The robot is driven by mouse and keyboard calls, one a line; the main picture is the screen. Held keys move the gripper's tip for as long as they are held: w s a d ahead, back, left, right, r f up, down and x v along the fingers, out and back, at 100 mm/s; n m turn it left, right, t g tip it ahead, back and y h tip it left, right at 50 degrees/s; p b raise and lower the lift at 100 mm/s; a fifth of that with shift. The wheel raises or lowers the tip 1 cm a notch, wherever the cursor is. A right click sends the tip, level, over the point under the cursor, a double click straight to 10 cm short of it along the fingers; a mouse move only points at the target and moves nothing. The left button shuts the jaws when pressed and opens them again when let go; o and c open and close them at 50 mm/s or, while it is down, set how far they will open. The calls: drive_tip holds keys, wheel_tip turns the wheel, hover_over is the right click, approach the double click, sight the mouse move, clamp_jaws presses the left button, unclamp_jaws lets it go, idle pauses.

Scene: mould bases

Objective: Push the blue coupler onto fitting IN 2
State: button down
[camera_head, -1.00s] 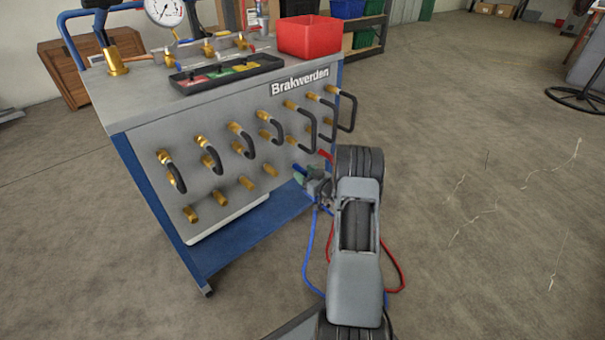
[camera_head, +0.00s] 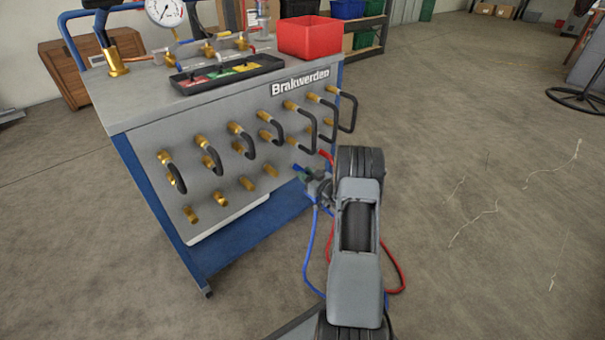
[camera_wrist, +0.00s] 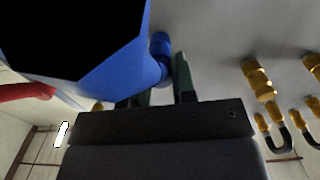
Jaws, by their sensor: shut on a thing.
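Brass fittings (camera_head: 246,183) stick out of the panel in a lower row. No label IN 2 is legible, so I cannot tell which fitting it is. Contact between coupler and fitting cannot be made out.
Black looped hoses (camera_head: 212,158) join brass fittings above the lower row. A blue hose (camera_head: 309,250) and a red hose (camera_head: 398,268) hang near my arm. A red bin (camera_head: 309,38) and a black tray (camera_head: 228,72) stand on the bench top.

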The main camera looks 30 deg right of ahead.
drive_tip(key=shift+s+d+p, duration=0.2)
drive_tip(key=shift+s+d, duration=0.05)
drive_tip(key=shift+s, duration=0.9)
drive_tip(key=shift+s+d+p, duration=0.2)
drive_tip(key=shift+s, duration=0.95)
drive_tip(key=shift+s, duration=0.2)
drive_tip(key=shift+s+d+p, duration=0.15)
drive_tip(key=shift+s+d, duration=0.05)
drive_tip(key=shift+s, duration=0.75)
drive_tip(key=shift+s+d+p, duration=0.1)
drive_tip(key=shift+s+d, duration=0.05)
drive_tip(key=shift+s, duration=0.8)
drive_tip(key=shift+s+d+p, duration=0.15)
drive_tip(key=shift+s+d, duration=0.05)
drive_tip(key=shift+s, duration=0.75)
